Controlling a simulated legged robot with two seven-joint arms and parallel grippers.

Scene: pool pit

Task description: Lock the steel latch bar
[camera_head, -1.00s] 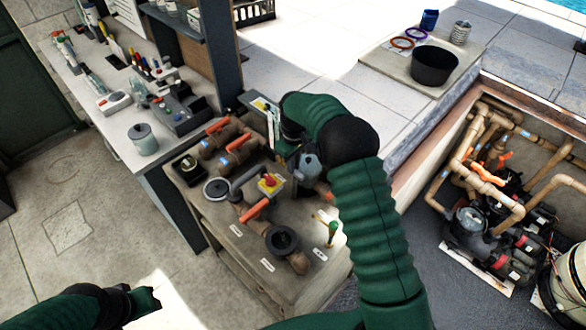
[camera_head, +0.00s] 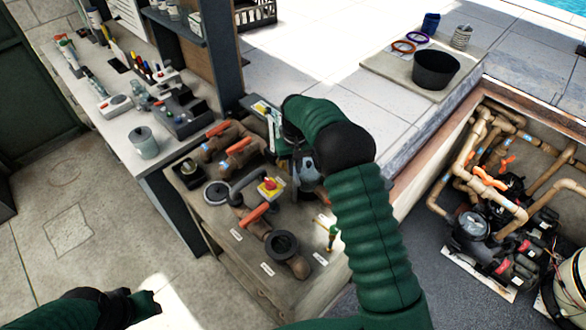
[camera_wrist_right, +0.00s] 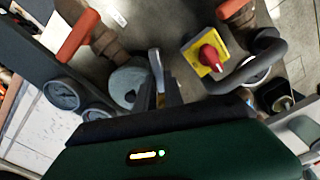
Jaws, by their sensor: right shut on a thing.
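In the right wrist view, a short pale metal bar (camera_wrist_right: 155,62), which looks like the steel latch bar, stands up between the fingers of my right gripper (camera_wrist_right: 160,95). The gripper is shut on it. Its lower end is hidden by the fingers. In the head view, my green right arm and its wrist cover most of this gripper and the bar, at the back right of the low bench (camera_head: 226,262). My left gripper (camera_head: 150,303) is at the lower left, away from the bench; its fingers are too unclear to read.
A yellow-and-red switch (camera_head: 270,187), also in the wrist view (camera_wrist_right: 208,53), sits beside brown pipes with orange handles (camera_head: 257,214). A pit with pumps (camera_head: 490,235) is at right; floor at left is clear.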

